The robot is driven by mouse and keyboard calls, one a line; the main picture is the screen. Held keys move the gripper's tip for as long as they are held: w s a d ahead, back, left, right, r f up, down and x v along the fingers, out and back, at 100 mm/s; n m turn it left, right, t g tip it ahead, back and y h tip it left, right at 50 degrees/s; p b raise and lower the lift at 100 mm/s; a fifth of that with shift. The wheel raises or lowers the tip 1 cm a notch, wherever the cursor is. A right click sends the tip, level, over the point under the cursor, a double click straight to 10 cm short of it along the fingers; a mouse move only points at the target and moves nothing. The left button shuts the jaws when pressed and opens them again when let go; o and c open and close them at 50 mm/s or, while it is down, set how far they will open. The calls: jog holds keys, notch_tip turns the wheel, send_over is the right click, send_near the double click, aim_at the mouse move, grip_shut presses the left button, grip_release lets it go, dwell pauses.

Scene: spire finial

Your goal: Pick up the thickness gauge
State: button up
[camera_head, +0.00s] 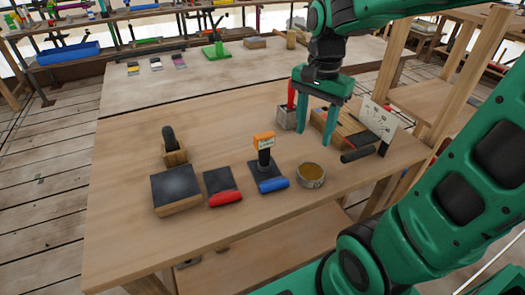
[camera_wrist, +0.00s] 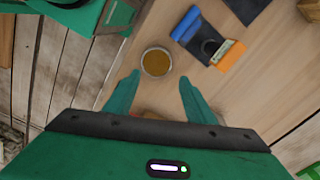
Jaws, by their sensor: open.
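An orange-topped device with a pale face (camera_head: 265,141), which looks like the thickness gauge, stands on a dark upright part near the middle of the table. Its dark foot is beside or over a blue-handled dark tool (camera_head: 268,181); I cannot tell if they touch. In the wrist view the orange device (camera_wrist: 229,56) is at the upper right, right of my fingers. My gripper (camera_head: 315,138) is open and empty, above the table and to the right of the device. In the wrist view my gripper (camera_wrist: 159,78) points towards a round tin, with nothing between the fingers.
The round tin (camera_head: 311,176) stands right of the device. A red-handled tool (camera_head: 224,186) and a dark block (camera_head: 177,189) lie left. A wooden box (camera_head: 333,128) and white marked plate (camera_head: 378,119) are close to my gripper. The table's front left is clear.

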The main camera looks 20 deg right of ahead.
aim_at(264, 148)
jog(key=w+a+m, duration=0.2)
jog(key=w+a, duration=0.2)
jog(key=w+a+m, duration=0.2)
jog(key=w+a, duration=0.2)
jog(key=shift+w+a+r, duration=0.1)
jog(key=shift+w+a, duration=0.2)
jog(key=shift+w, duration=0.05)
jog(key=shift+w+a+m, duration=0.15)
jog(key=shift+a+m, duration=0.05)
jog(key=shift+m, duration=0.2)
notch_tip(264, 148, down, 11)
jog(key=shift+a+r, duration=0.1)
grip_shut()
jog(key=shift+w, duration=0.1)
